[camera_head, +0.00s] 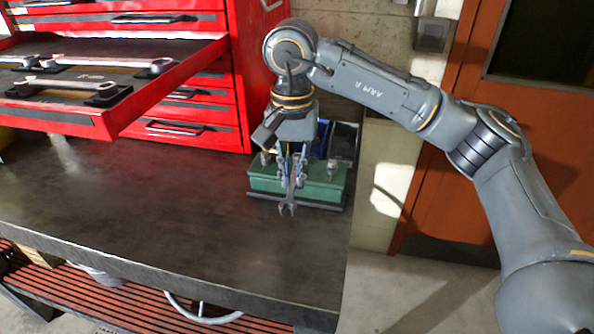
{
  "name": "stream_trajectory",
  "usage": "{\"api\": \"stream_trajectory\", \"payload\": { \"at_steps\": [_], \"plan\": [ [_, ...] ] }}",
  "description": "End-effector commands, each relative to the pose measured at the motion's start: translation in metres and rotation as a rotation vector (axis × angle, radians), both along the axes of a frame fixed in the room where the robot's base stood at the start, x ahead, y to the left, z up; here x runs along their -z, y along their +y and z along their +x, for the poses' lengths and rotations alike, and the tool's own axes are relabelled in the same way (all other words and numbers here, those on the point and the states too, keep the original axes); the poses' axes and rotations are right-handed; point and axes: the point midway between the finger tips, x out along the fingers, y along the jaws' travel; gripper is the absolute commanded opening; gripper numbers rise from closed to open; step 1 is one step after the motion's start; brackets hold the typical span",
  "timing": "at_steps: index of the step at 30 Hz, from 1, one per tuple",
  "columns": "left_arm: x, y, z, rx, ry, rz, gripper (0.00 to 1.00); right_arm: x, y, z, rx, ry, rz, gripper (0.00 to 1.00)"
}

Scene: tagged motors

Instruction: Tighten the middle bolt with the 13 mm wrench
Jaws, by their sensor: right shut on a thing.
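My right gripper (291,172) comes down from above at the green block on the bench. It is shut on a grey wrench (289,203), whose open jaw end points toward the front, over the block's near side. The wrench's size mark cannot be read. The green block (322,189) has a bolt (264,159) near its left end and another bolt (332,169) near its right end. The middle bolt is hidden or cannot be told apart behind my gripper. Whether the wrench touches any bolt cannot be told. My left gripper is not in view.
A red tool chest (240,85) stands at the back left. Its open drawer (112,122) juts over the bench and holds several wrenches (66,84). Dark bins (343,140) stand behind the block. The dark bench top (180,215) is clear left of the block; its right edge is close.

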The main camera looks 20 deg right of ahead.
Motion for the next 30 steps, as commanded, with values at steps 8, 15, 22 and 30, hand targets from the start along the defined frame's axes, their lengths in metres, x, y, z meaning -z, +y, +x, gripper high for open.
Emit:
{"api": "stream_trajectory", "payload": {
  "at_steps": [8,15,22,30],
  "plan": [
    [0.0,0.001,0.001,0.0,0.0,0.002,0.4,0.0,0.0,0.0,0.006,-0.001,0.0,0.0],
    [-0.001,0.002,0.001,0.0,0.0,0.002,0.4,0.0,0.004,0.003,0.07,-0.001,0.0,0.0],
    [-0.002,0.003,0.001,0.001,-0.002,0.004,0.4,0.0,0.011,0.007,0.167,0.0,0.0,0.0],
    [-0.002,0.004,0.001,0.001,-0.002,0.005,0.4,0.0,0.012,0.008,0.192,-0.001,0.0,0.0]
  ]
}}
